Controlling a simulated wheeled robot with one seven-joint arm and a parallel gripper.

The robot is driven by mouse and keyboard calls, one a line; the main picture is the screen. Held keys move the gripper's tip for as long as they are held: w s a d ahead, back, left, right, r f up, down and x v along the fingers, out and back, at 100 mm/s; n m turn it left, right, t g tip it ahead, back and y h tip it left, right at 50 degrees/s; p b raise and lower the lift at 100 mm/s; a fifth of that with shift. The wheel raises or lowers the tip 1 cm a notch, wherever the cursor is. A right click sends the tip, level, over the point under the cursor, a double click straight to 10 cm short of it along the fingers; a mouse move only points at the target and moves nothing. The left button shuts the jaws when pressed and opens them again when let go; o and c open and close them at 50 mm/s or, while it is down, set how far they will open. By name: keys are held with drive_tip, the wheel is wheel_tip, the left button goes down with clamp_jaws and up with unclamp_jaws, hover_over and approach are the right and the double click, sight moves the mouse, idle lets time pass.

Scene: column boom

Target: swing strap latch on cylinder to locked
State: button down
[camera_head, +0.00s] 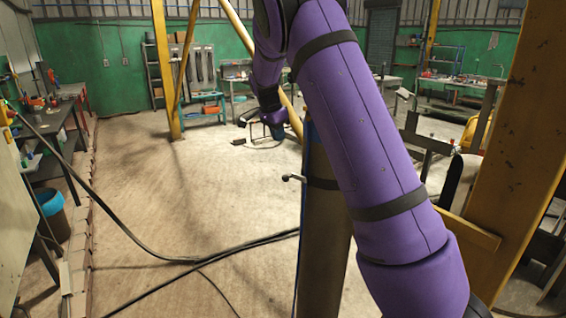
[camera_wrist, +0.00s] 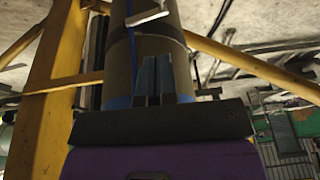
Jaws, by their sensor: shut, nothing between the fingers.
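The cylinder (camera_head: 325,240) is a tall grey-brown column, partly hidden behind my purple arm in the head view. A dark strap (camera_head: 322,183) wraps it. In the wrist view the cylinder (camera_wrist: 122,60) stands behind my gripper (camera_wrist: 155,62), whose blue-grey fingers are together and empty. Contact with the cylinder cannot be told. The latch's fastening is not clear.
A yellow post (camera_head: 520,140) stands close on the right, and another yellow post (camera_head: 167,80) stands further back. Black cables (camera_head: 190,260) cross the floor. A workbench (camera_head: 50,125) and a blue bin (camera_head: 54,212) are at left.

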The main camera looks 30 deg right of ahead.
sight(286, 175)
drive_tip(key=x, duration=0.9)
drive_tip(key=a+x, duration=0.1)
drive_tip(key=x, duration=0.3)
drive_tip(key=shift+w+f, duration=0.15)
drive_tip(key=shift+f, duration=0.4)
